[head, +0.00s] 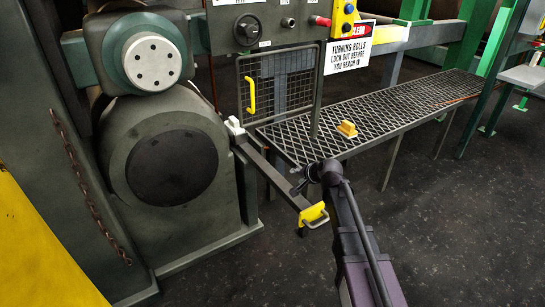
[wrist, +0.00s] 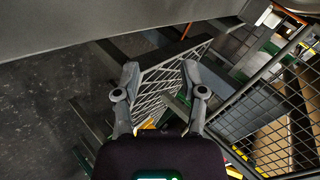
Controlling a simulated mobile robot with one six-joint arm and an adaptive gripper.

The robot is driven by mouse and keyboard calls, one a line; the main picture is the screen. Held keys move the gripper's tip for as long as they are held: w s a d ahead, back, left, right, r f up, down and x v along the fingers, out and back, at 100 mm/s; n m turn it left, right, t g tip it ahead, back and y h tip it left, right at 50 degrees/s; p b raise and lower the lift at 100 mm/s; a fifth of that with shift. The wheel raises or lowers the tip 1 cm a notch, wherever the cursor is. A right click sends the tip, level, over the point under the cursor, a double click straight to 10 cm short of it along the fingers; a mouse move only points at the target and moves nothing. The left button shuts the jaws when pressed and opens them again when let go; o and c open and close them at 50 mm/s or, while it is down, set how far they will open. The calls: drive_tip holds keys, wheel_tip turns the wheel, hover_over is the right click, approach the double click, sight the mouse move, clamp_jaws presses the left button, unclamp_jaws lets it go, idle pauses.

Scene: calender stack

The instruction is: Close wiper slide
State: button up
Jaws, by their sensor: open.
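The wiper slide (head: 272,173) looks like a grey bar reaching out from the side of the roll machine towards the front right. A yellow handle (head: 314,215) sits at its outer end, and a white block (head: 234,126) sits near its machine end. My gripper (head: 297,187) is close to the outer part of the bar, just above and behind the yellow handle. The wrist view shows my gripper (wrist: 160,68) with its fingers spread and nothing held between them. I cannot tell whether a finger touches the bar.
A mesh guard (head: 278,85) with a yellow handle stands behind the bar. A warning sign (head: 349,49) hangs above. Dark floor (head: 470,230) is clear at the right.

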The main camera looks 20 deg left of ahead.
drive_tip(key=s+d+f+n+g+h, duration=0.1)
drive_tip(key=s+d+g+h, duration=0.1)
drive_tip(key=s+d, duration=0.5)
drive_tip(key=s+d+f+n+g+h+p, duration=0.1)
drive_tip(key=s+d, duration=0.6)
drive_tip(key=d, duration=0.7)
drive_tip(key=s+d+f+n+g+h+p, duration=0.1)
drive_tip(key=s+d+g+h, duration=0.2)
drive_tip(key=s+d, duration=0.5)
drive_tip(key=d+h, duration=0.1)
drive_tip(key=d, duration=0.2)
drive_tip(key=shift+f+n+g+h, duration=0.3)
drive_tip(key=shift+f, duration=0.1)
